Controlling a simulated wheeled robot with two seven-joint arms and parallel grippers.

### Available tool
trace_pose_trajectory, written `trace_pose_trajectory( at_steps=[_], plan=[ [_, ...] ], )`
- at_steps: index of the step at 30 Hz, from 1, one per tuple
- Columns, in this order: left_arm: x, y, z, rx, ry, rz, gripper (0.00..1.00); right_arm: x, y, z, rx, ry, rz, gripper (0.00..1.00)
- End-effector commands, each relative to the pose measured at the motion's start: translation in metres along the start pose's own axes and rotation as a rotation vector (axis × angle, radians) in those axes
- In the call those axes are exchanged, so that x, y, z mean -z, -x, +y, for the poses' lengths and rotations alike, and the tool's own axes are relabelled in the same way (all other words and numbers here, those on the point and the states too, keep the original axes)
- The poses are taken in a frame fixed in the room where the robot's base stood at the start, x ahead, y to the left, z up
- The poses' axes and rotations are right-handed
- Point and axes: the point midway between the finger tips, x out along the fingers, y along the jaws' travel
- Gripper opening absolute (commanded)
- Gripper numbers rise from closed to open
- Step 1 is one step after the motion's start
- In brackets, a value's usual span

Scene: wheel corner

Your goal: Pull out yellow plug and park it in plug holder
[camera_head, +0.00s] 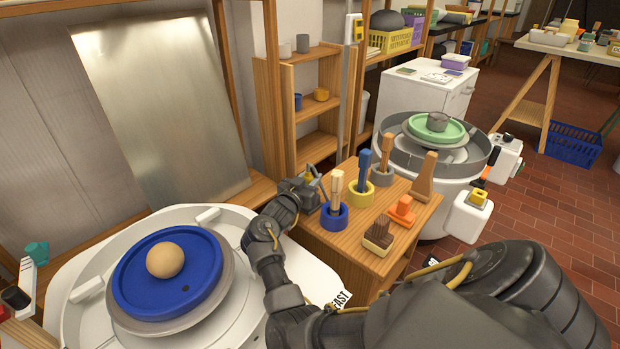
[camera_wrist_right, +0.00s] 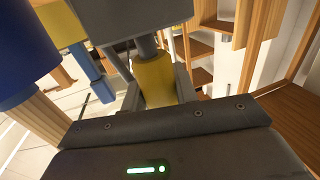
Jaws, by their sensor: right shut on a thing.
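My right gripper (camera_head: 312,184) is at the left edge of the wooden tool stand, beside the brush in the blue holder. In the right wrist view, it is shut on the yellow plug (camera_wrist_right: 154,80), a yellow tapered body with a grey cylindrical part, between the dark fingers. In the head view the plug is mostly hidden by the gripper. I cannot tell for sure which thing is the plug holder; a white box with a yellow square part (camera_head: 478,198) is on the right wheel. My left gripper is not in view.
The wooden stand (camera_head: 350,240) carries a blue holder (camera_head: 334,217) with a brush, a yellow holder (camera_head: 358,195), an orange piece (camera_head: 401,210) and a brown block (camera_head: 378,236). A blue wheel head (camera_head: 140,295) with a clay ball is at left. A green-topped wheel (camera_head: 455,131) is at right.

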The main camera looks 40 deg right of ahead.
Motion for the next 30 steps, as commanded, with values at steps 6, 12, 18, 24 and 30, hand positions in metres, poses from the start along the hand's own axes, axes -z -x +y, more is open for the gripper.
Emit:
trace_pose_trajectory(
  at_steps=[6,12,18,24,30],
  plan=[
    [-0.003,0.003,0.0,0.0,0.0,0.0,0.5,-0.006,0.0,0.0,0.0,0.0,0.001,0.06],
    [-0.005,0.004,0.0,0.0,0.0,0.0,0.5,-0.011,0.0,0.0,0.0,0.001,0.001,0.06],
    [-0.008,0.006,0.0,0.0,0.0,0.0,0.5,-0.016,0.0,0.0,0.0,0.001,0.001,0.06],
    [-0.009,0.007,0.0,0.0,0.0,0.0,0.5,-0.018,0.0,0.0,0.0,0.0,0.001,0.37],
    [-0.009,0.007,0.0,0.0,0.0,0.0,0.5,-0.018,0.0,0.0,0.0,0.0,0.001,0.55]
  ],
)
